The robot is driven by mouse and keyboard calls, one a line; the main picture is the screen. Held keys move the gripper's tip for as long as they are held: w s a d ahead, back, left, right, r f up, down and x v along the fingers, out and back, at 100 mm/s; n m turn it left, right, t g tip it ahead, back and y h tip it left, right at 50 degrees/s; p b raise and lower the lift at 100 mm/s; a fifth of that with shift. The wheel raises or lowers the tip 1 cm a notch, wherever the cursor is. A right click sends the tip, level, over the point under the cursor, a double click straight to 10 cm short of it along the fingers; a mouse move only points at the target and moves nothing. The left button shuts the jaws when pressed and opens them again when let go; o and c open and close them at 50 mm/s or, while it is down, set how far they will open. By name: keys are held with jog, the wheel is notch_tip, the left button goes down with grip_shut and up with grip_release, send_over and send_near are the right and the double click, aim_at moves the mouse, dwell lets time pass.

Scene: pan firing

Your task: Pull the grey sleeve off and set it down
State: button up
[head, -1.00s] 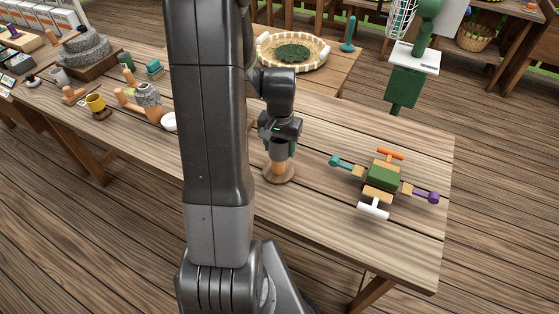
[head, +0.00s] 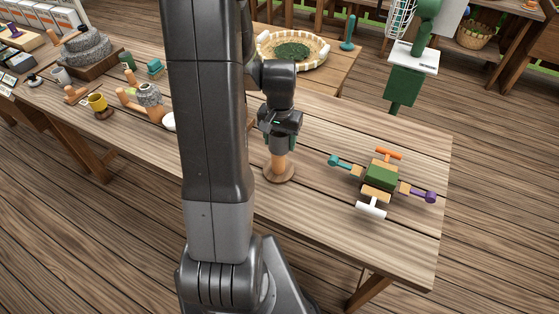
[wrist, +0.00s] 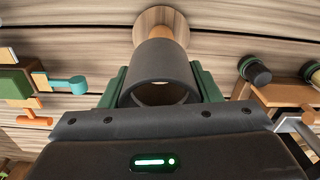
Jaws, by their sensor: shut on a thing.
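My gripper (head: 281,140) is shut on the grey sleeve (wrist: 162,68), a dark open-ended tube held between green finger pads in the wrist view. The sleeve stands upright over a wooden post (head: 279,165) on a round base (head: 278,177). In the head view the lower post shows bare below my gripper, and most of the sleeve is hidden by the fingers. In the wrist view the round base (wrist: 160,18) shows beyond the sleeve. I cannot tell how far the post still reaches inside the tube.
A green block with coloured pegs (head: 381,178) stands to the right on the table. Bare planks (head: 330,215) lie in front of it. A basket (head: 292,50) is behind.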

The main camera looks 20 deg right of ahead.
jog(key=shift+r+p, duration=1.4)
jog(key=shift+r, duration=0.65)
